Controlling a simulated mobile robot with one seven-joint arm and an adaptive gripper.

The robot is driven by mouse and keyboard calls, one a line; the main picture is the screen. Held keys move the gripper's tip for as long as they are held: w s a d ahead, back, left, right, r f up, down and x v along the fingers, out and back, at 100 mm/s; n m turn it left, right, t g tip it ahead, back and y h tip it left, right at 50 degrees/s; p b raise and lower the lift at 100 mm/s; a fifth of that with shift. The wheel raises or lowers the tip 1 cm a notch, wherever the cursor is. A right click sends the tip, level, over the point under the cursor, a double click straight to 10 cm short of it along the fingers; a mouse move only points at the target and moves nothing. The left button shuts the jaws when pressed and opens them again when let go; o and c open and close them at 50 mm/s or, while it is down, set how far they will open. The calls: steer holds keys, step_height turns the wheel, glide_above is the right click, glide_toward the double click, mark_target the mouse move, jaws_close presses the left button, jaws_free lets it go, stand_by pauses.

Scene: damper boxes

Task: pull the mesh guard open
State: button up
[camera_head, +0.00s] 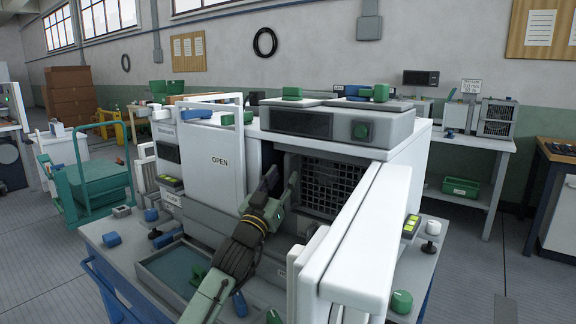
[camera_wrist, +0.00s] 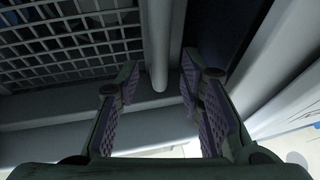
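The mesh guard (camera_head: 330,187) is a dark grid inside the open front of the grey and white machine box. In the wrist view the mesh guard (camera_wrist: 70,45) fills the upper left. A grey upright bar (camera_wrist: 158,45) runs beside its right edge, its rounded lower end lying in the gap between my fingers. My gripper (camera_head: 283,182) is at the left side of the opening, in front of the mesh. In the wrist view my gripper (camera_wrist: 158,80) is open, with a finger on each side of the bar and visible gaps. I cannot tell how deep the bar sits between them.
A long white panel (camera_head: 365,240) juts forward at the right. A shallow tray (camera_head: 165,275) and small blue and green knobs lie on the bench in front.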

mark_target(286, 173)
steer(key=shift+p+x, duration=0.4)
steer(key=shift+x, duration=1.4)
steer(key=shift+c, duration=0.6)
jaws_close()
